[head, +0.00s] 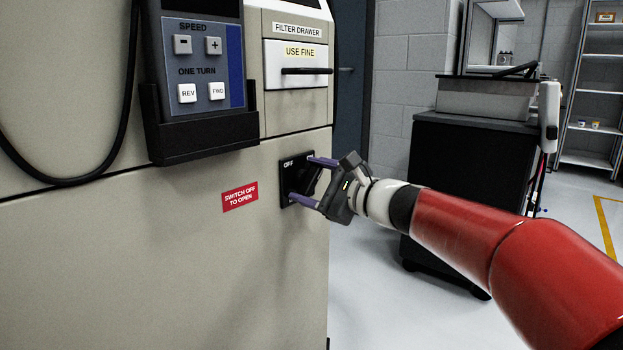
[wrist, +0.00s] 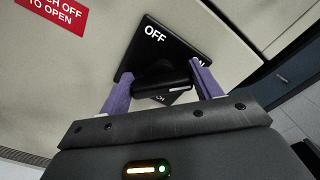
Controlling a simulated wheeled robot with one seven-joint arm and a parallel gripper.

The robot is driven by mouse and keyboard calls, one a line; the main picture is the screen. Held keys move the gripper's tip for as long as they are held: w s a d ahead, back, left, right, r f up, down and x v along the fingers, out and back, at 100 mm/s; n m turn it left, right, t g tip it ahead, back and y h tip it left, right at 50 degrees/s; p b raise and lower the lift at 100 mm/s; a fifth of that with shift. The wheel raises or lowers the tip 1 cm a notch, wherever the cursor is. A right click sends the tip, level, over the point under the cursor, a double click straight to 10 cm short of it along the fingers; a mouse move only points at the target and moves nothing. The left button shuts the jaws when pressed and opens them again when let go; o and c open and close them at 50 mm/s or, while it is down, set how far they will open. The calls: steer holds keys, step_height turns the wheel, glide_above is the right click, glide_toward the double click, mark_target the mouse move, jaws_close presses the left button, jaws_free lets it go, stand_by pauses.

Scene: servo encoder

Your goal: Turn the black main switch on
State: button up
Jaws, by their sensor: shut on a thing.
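The black main switch is a dark plate (head: 286,182) with a black handle, low on the cabinet front near its right edge. The plate also shows in the wrist view (wrist: 135,63), with a white OFF label at its upper corner and another label partly hidden by the right finger. My gripper (head: 309,180) is at the switch, one purple finger on each side. In the wrist view my gripper (wrist: 162,84) is shut on the black handle (wrist: 165,77), which spans between the fingers. Which label the handle points to is hard to tell.
A red SWITCH OFF TO OPEN label (head: 240,197) is left of the switch. A control pendant (head: 203,75) in a black holder and a filter drawer (head: 296,78) are above. A black cart (head: 450,180) stands behind my arm at right. Floor is clear beside the cabinet.

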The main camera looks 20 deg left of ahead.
steer(key=shift+f, duration=0.1)
stand_by(0.4)
steer(key=o, duration=1)
steer(key=v, duration=0.8)
